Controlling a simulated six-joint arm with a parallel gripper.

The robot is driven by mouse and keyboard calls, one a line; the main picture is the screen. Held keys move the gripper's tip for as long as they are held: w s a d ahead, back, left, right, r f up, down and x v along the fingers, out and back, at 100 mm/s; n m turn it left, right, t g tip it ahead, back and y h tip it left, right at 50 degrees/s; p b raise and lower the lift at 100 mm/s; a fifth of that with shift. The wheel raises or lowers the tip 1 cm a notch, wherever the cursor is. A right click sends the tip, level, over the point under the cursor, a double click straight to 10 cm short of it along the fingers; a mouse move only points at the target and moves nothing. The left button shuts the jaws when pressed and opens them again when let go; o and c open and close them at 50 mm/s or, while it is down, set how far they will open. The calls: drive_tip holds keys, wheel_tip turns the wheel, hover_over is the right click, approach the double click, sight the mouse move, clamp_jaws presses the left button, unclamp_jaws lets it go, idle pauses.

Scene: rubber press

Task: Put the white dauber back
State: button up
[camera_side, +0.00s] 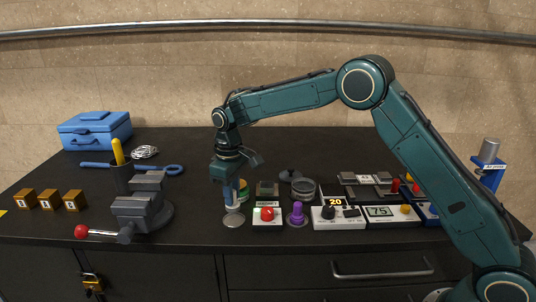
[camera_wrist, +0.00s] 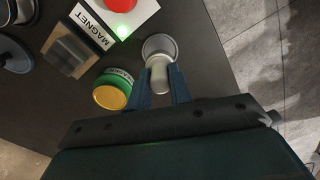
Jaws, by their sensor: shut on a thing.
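The white dauber (camera_wrist: 159,74) is between the blue fingers of my gripper (camera_wrist: 161,84) in the wrist view, and the gripper is shut on it. In the side view my gripper (camera_side: 230,193) points down near the front edge of the bench, with the white dauber (camera_side: 232,207) upright below it. A round silver-grey dish (camera_wrist: 160,46) is at the dauber's far end in the wrist view; it also shows in the side view (camera_side: 234,220). I cannot tell whether the dauber touches the dish or is just above it.
A green and yellow tin (camera_wrist: 112,92) stands close beside the gripper. The box with a red button (camera_side: 267,214) and a purple-handled stamp (camera_side: 297,214) are to the right. A grey vise (camera_side: 140,208) is to the left. The bench's front edge is close.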

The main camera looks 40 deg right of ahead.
drive_tip(key=shift+f, duration=1.95)
drive_tip(key=shift+f, duration=0.15)
drive_tip(key=o, duration=0.9)
wheel_tip(320, 180, up, 12)
drive_tip(key=shift+f, duration=0.25)
drive_tip(key=shift+r, duration=0.45)
drive_tip(key=shift+s+r, duration=0.1)
